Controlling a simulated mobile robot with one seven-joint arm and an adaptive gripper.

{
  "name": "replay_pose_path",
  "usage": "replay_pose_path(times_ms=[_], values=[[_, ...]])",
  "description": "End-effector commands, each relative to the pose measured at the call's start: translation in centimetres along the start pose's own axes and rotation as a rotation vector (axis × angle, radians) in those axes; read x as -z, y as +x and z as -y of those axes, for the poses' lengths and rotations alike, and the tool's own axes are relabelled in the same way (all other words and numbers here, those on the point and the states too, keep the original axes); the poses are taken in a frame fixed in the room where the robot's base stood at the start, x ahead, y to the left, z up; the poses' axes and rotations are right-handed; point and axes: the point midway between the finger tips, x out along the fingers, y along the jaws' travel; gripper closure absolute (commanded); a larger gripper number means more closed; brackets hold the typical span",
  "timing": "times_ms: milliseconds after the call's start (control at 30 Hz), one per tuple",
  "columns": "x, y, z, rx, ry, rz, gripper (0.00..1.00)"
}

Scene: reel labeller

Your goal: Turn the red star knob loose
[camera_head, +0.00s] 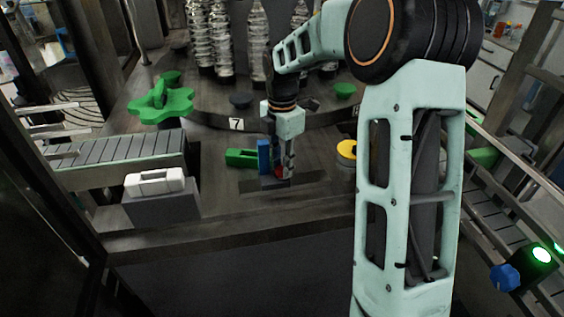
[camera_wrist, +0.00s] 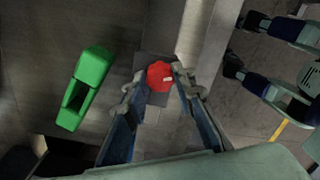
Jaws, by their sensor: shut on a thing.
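The red star knob (camera_wrist: 160,76) sits between the fingertips of my gripper (camera_wrist: 157,88) in the wrist view. A small white mark shows on its top. My gripper points down and is shut on the knob. The knob stands on a dark grey base plate (camera_wrist: 152,98). The underside of the knob is hidden.
A green star wheel (camera_head: 162,103) and a roller conveyor (camera_head: 120,155) are farther left. A yellow-topped part (camera_head: 346,150) is to the right. The deck in front is clear.

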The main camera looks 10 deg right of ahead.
Motion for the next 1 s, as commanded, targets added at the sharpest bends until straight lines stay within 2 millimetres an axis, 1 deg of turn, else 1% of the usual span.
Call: replay_pose_path(times_ms=[500, 533, 667, 700, 1000], values=[[0.02, -0.14, -0.14, -0.004, -0.022, 0.001, 1.00], [0.02, -0.14, -0.14, -0.004, -0.022, 0.001, 0.75], [0.01, -0.11, -0.12, -0.003, -0.022, 0.001, 0.61], [0.02, -0.10, -0.10, -0.003, -0.022, 0.001, 0.59], [0.09, -0.03, -0.10, -0.002, -0.022, 0.000, 0.59]])
